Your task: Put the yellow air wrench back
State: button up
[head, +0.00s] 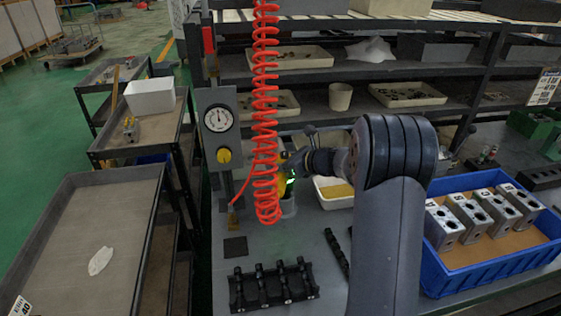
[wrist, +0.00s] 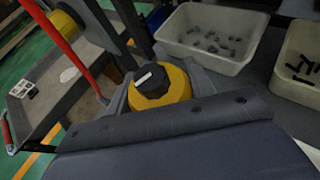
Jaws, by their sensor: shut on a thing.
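The yellow air wrench (head: 282,173) is in the head view beside the coiled red hose (head: 265,100), partly hidden by the hose and my gripper. My gripper (head: 296,166) is shut on it. In the wrist view the wrench's yellow body and black end (wrist: 160,86) sit between my grey fingers. A grey cup-like holder (head: 288,207) stands on the bench just below the wrench in the head view. I cannot tell whether the wrench's lower end is inside it or above it.
A post with a gauge (head: 218,118) and yellow knob (head: 224,155) stands left of the wrench. A blue crate (head: 490,262) of metal valve blocks is at the right. A black rack (head: 272,287) lies in front. Shelves with trays (head: 407,95) are behind.

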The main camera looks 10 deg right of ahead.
jog(key=shift+f+b, duration=1.15)
jog(key=shift+f, duration=0.2)
dwell(0.3)
jog(key=o, duration=1.4)
jog(key=shift+f, duration=0.1)
jog(key=shift+s+f, duration=0.1)
jog(key=shift+f, duration=0.05)
jog(key=v, duration=1.1)
jog(key=shift+b, duration=0.35)
jog(key=shift+a, duration=0.1)
jog(key=x, duration=1.1)
jog(key=shift+p, duration=0.35)
jog(key=shift+r, duration=0.4)
